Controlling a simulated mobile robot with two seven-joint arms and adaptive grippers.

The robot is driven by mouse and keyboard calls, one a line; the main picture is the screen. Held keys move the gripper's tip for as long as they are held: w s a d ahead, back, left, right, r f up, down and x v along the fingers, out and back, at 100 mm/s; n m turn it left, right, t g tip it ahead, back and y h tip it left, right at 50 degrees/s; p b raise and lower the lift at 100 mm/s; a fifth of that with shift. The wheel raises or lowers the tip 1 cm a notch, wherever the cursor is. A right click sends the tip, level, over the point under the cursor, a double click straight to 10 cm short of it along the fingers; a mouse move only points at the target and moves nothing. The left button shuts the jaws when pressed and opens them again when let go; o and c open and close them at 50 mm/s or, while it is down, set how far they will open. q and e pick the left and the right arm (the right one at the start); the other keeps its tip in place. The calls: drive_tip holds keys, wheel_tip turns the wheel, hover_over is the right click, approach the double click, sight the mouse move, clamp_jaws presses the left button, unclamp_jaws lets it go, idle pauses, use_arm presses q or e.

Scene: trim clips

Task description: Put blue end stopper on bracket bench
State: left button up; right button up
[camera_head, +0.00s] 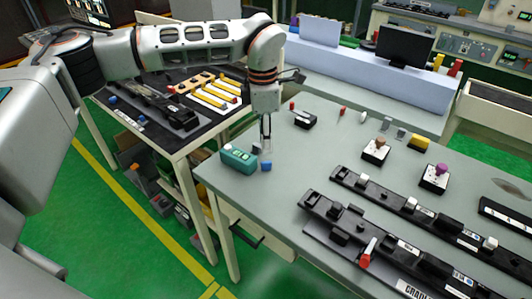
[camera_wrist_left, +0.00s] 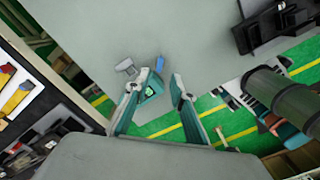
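A small blue block, which looks like the blue end stopper (camera_head: 267,167), lies near the left corner of the grey bench (camera_head: 215,178); it also shows in the left wrist view (camera_wrist_left: 160,61). My left gripper (camera_head: 266,143) points down just above and behind it. In the left wrist view its two fingers (camera_wrist_left: 157,84) stand apart with nothing gripped between them, and the blue piece lies beyond the tips. No bench is visibly labelled as the bracket bench; a dark-topped bench (camera_head: 205,132) with yellow bars stands at the left. My right gripper is not in view.
A teal box (camera_head: 238,160) stands right beside the blue piece. Long black rails (camera_head: 375,238) fill the grey bench's front right. Small coloured parts and a black block (camera_head: 305,120) lie farther back. A gap separates the two benches.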

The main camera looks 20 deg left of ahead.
use_arm(q)
drive_tip(key=shift+r, duration=2.2)
